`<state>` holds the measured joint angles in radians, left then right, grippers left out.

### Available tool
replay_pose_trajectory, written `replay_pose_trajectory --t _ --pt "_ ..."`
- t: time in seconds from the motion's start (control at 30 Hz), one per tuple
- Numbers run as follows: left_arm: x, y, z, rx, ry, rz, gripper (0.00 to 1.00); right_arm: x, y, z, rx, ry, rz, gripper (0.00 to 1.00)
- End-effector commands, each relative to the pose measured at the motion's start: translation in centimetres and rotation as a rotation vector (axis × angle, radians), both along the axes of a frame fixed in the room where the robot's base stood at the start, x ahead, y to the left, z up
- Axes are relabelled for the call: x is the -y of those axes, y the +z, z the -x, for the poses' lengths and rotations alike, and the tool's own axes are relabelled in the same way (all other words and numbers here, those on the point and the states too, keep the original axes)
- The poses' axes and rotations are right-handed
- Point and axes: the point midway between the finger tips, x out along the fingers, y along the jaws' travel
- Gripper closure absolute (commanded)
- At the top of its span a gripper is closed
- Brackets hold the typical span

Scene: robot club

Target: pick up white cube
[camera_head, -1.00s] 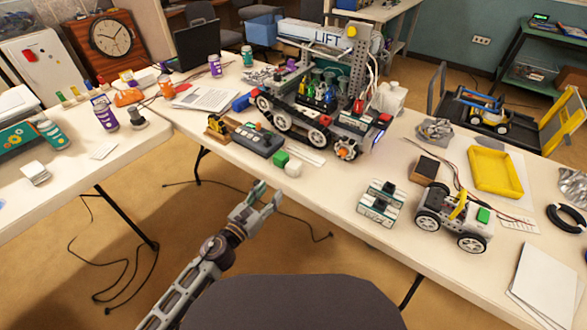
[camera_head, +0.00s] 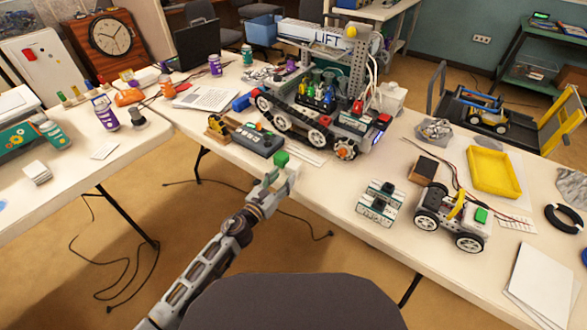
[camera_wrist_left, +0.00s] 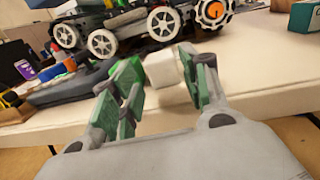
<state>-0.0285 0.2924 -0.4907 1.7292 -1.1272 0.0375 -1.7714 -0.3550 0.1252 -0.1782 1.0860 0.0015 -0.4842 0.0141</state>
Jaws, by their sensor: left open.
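The white cube (camera_wrist_left: 165,67) sits near the table edge, between and just beyond the fingertips of my left gripper (camera_wrist_left: 166,88) in the left wrist view. The jaws are open and do not grip it. A green cube (camera_head: 281,158) is beside the white cube; its top shows above my left gripper (camera_head: 279,176) in the head view, where the white cube is mostly hidden behind the fingers. In the wrist view the green cube (camera_wrist_left: 156,72) is partly covered by the left-hand finger. My right gripper is not in view.
A grey control box (camera_head: 258,141) lies just left of the cubes. The large wheeled LIFT robot (camera_head: 320,123) stands behind them. A grey-green block device (camera_head: 379,204) and a small rover (camera_head: 452,216) are to the right. The table's front edge is close beneath my gripper.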

Motion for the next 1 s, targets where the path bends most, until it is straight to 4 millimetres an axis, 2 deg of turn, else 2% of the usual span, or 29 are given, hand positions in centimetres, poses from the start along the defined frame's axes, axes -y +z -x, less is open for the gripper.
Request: replay_pose_trajectory --t 0.57,1.0 --pt "0.3 0.1 -0.5 0.001 0.000 0.001 0.54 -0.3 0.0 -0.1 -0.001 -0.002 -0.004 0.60" --pt "2.1 0.4 -3.4 0.002 0.000 0.001 0.54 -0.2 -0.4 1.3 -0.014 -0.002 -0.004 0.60"
